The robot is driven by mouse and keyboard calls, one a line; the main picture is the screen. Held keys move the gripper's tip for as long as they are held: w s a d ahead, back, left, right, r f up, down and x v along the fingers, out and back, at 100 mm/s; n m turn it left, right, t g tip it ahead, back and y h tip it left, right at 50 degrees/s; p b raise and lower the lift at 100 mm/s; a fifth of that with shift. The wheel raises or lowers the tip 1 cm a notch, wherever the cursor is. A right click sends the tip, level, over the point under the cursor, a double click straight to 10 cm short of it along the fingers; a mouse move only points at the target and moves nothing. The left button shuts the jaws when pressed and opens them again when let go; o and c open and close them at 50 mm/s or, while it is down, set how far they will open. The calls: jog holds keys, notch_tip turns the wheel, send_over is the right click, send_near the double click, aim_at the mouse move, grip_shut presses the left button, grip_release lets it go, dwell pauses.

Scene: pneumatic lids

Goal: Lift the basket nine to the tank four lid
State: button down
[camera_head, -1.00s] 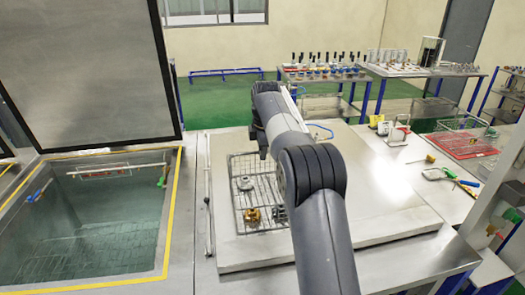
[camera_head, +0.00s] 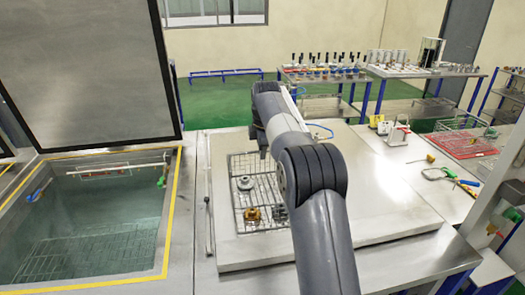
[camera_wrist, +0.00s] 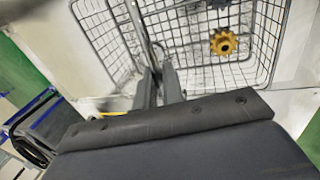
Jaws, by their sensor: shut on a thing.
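The wire basket (camera_head: 238,215) rests on or just above the pale flat lid (camera_head: 390,215); the gap, if any, cannot be told. It holds a grey metal part (camera_head: 244,183) and a yellow-brass part (camera_head: 252,214), with another small part beside it. In the wrist view the basket (camera_wrist: 190,75) fills the top, with a yellow gear-like part (camera_wrist: 223,43) inside. My gripper (camera_wrist: 160,82) is shut on the basket, at its rod-like handle (camera_wrist: 138,30). In the head view my arm hides the gripper and the basket's right side. No number shows on basket or lid.
An open tank (camera_head: 95,235) of clear water with a raised grey lid (camera_head: 95,65) is on the left. Tools (camera_head: 450,177) and a red tray (camera_head: 465,143) lie on the right bench. Tables with parts stand behind.

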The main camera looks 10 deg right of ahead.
jog(key=shift+s+f, duration=0.15)
jog(key=shift+f, duration=0.55)
jog(key=c, duration=1.8)
grip_release()
jog(key=o, duration=0.3)
jog(key=shift+r, duration=0.15)
jog(key=shift+o, duration=0.2)
jog(key=v, duration=1)
jog(key=shift+r+p, duration=0.35)
jog(key=shift+r, duration=0.05)
jog(key=x, duration=1)
jog(key=shift+f+b, duration=0.3)
jog(key=shift+f, duration=0.1)
jog(key=shift+r, duration=0.25)
